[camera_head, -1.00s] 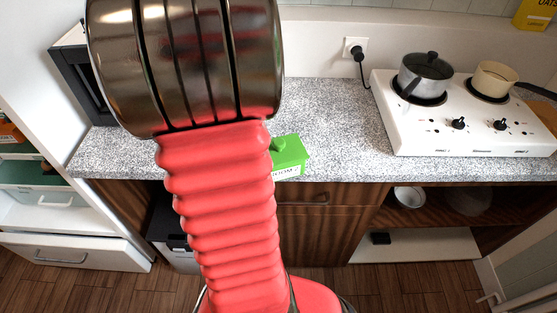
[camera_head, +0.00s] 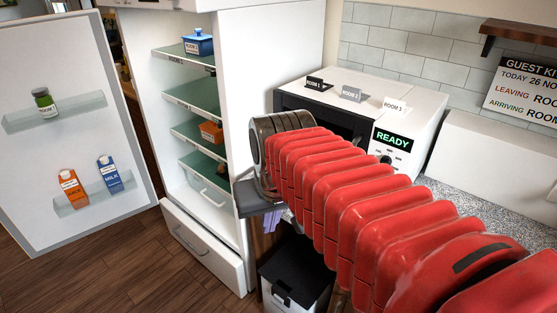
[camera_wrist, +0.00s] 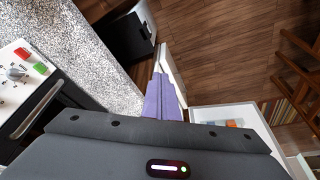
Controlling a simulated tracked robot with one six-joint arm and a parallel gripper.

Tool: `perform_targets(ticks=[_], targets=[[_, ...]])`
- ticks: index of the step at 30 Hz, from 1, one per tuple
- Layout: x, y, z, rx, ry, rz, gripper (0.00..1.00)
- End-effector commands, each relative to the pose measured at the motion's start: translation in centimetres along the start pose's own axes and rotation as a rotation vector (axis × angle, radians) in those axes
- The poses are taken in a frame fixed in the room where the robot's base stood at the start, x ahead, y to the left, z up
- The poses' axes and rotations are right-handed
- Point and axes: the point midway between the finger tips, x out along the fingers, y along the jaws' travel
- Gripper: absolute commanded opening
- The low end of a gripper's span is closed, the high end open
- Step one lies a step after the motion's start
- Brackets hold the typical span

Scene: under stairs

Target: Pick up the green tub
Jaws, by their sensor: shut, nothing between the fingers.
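The green tub is not clearly visible in either view now; the counter spot where a green lidded box with a label stood is outside the head view or behind my arm. My gripper shows in the wrist view as two purple fingers (camera_wrist: 160,82) pressed together, with nothing between them. They point past the counter's edge, over the floor. In the head view the gripper is mostly hidden behind the arm, with only a bit of purple (camera_head: 271,219) below its dark wrist, in front of the open fridge and left of the microwave.
The open fridge (camera_head: 222,165) holds a blue tub (camera_head: 198,42) and an orange tub (camera_head: 211,132). Its door (camera_head: 70,110) carries a green-labelled jar (camera_head: 44,101) and two cartons. The microwave (camera_head: 370,95) reads READY. A black-lidded bin (camera_head: 294,270) stands below. Wooden floor is clear at left.

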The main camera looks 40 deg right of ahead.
Motion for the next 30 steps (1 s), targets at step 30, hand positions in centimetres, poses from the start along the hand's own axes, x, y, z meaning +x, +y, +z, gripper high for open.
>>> perform_targets(ticks=[30], targets=[[-0.5,-8.6,5.9,-0.282,0.165,-0.124,0.15]])
